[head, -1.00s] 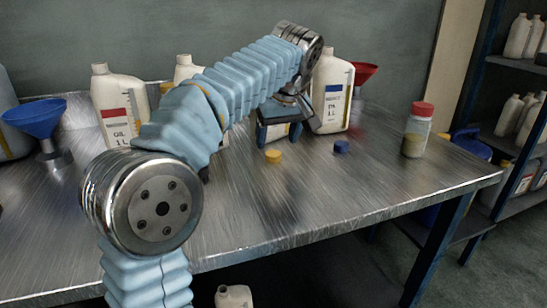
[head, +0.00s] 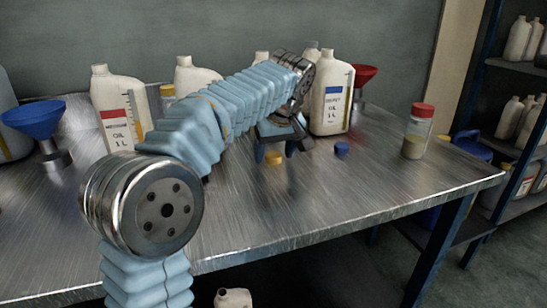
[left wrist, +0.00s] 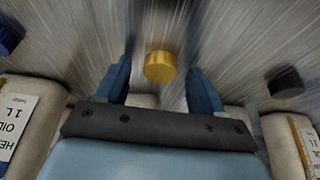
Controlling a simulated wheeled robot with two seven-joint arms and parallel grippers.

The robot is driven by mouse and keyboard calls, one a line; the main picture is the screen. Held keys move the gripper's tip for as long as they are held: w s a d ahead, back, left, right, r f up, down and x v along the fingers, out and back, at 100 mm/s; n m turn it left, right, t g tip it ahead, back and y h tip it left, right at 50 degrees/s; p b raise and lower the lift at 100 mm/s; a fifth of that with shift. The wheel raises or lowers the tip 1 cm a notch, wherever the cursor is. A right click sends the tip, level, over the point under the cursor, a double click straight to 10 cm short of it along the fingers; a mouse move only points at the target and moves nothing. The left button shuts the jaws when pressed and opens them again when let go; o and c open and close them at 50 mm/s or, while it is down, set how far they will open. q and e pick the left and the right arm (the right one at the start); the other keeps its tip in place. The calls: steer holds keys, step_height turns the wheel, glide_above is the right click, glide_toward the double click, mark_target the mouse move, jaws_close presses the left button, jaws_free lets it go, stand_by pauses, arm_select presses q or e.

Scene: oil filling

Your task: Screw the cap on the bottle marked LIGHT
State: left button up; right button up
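A yellow cap (head: 275,158) lies on the metal bench, apart from any bottle. My left gripper (head: 284,152) is low over the bench with its fingers open. In the left wrist view, the yellow cap (left wrist: 160,67) sits between the fingertips, with a gap on each side. No label reading LIGHT is legible; my arm hides parts of the white bottles behind it. A bottle (head: 122,90) with a red label stands at left. A bottle (head: 333,112) with a blue label stands just right of my gripper. My right gripper is out of view.
A blue cap (head: 341,148) lies right of the gripper. A dark cap (left wrist: 285,82) shows in the left wrist view. A blue funnel (head: 35,120), a red funnel (head: 364,74) and a red-lidded jar (head: 417,135) stand around. The bench front is clear.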

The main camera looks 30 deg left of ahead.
arm_select(q)
steer(key=c, duration=1)
steer(key=shift+r, duration=0.1)
steer(key=shift+r, duration=0.6)
steer(key=shift+w+d+r+p, duration=0.6)
steer(key=shift+d+r+p, duration=0.45)
steer(key=shift+d+r, duration=1.05)
steer(key=shift+w+d+r+p, duration=0.6)
steer(key=shift+d+r+p, duration=0.4)
steer(key=shift+d+r, duration=1.1)
steer(key=shift+w+d+r+p, duration=0.6)
steer(key=shift+d+r+p, duration=0.75)
steer(key=shift+d, duration=1.25)
steer(key=shift+r+b, duration=0.25)
steer(key=shift+b, duration=0.05)
